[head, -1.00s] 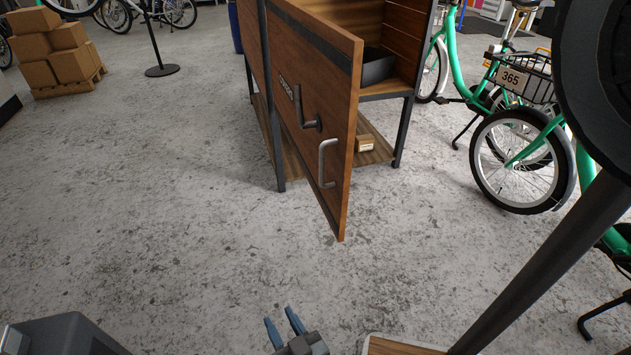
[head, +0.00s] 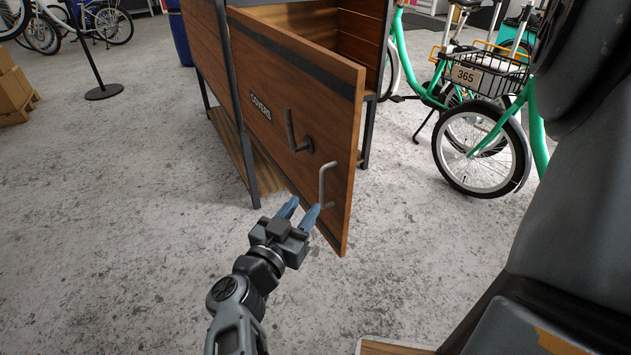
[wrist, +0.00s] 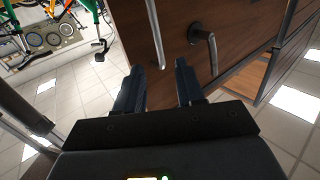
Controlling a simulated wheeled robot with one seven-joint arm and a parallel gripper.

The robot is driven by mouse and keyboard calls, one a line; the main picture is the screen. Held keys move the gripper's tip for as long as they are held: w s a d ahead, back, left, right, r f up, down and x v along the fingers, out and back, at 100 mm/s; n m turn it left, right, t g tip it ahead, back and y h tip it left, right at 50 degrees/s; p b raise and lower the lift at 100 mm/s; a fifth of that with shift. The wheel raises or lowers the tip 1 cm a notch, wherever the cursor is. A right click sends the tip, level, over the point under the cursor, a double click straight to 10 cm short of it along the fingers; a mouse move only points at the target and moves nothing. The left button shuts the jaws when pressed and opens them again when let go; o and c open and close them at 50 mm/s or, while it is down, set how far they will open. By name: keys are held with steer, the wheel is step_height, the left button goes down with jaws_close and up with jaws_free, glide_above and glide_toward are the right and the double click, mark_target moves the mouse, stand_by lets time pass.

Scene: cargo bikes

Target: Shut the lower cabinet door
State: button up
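The wooden cabinet door (head: 270,100), marked "COVERS", stands swung open from the dark-framed cabinet (head: 205,60). It carries a grey bar handle (head: 324,185) near its free edge and a lever-like handle (head: 293,135) beside it. My gripper (head: 300,212) is in front of the door's outer face, low and close to the bar handle. Its two blue fingers are apart with nothing between them. In the wrist view the fingers (wrist: 160,85) point at the door face (wrist: 225,45), with the bar handle (wrist: 157,40) just beyond the fingertips. I cannot tell if they touch the door.
A green bike (head: 480,130) with a basket numbered 365 stands right of the cabinet. Cardboard boxes (head: 12,90) and a post on a round base (head: 104,91) are at the left. The concrete floor left of the door is clear.

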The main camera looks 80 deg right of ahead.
mark_target(321, 183)
steer(key=x, duration=0.8)
steer(key=shift+r, duration=0.1)
steer(key=shift+c, duration=0.2)
jaws_close()
stand_by(0.3)
